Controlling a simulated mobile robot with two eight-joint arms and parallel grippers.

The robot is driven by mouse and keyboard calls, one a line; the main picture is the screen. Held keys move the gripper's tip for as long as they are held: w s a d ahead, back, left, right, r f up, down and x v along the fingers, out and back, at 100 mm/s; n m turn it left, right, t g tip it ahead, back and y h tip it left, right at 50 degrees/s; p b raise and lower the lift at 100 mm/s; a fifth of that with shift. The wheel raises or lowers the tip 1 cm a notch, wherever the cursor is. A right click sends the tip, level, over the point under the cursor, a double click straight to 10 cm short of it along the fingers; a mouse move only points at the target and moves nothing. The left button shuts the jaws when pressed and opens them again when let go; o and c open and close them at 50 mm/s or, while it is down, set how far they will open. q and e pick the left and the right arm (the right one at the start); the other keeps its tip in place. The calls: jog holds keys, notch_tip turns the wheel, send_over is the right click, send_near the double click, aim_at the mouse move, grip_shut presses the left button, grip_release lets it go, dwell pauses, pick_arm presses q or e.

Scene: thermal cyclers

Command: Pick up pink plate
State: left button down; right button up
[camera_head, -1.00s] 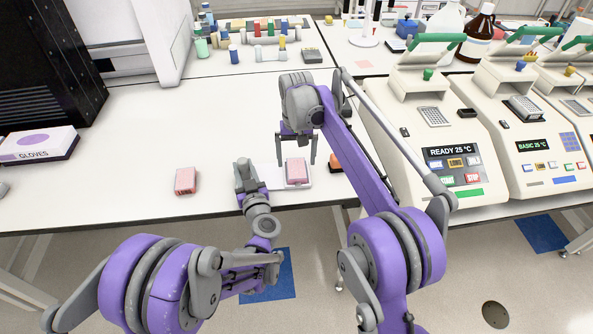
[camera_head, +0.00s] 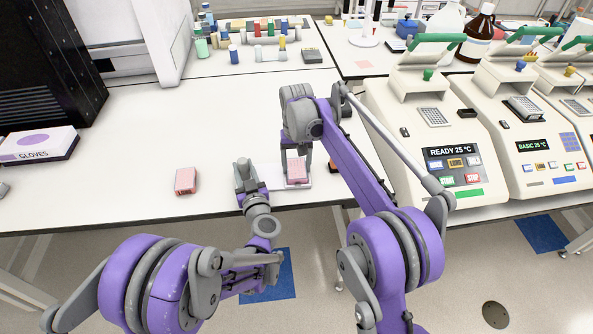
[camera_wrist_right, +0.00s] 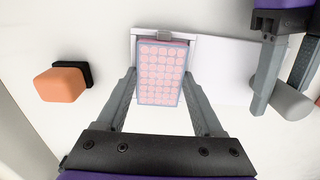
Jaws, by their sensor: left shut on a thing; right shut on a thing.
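A pink plate (camera_head: 297,172) with a grid of round wells sits at the right end of a flat white holder (camera_head: 272,178). My right gripper (camera_head: 297,163) is over it from above. In the right wrist view the pink plate (camera_wrist_right: 162,72) lies between the two grey fingers, and the right gripper (camera_wrist_right: 162,85) is shut on its sides. The plate still appears to be within the holder's frame. My left gripper (camera_head: 246,183) is at the holder's left end and shut on it; its contact is partly hidden.
Another pink block (camera_head: 186,181) lies on the bench to the left. An orange block (camera_wrist_right: 60,85) with a black part lies beside the holder. Thermal cyclers (camera_head: 433,120) stand at the right, a glove box (camera_head: 38,146) at the left. The bench's middle is clear.

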aim_at(297, 168)
jog(key=shift+r, duration=0.1)
notch_tip(297, 168, up, 10)
dwell(0.5)
pick_arm(q)
jog(key=shift+c, duration=2.2)
grip_release()
jog(key=v, duration=1.2)
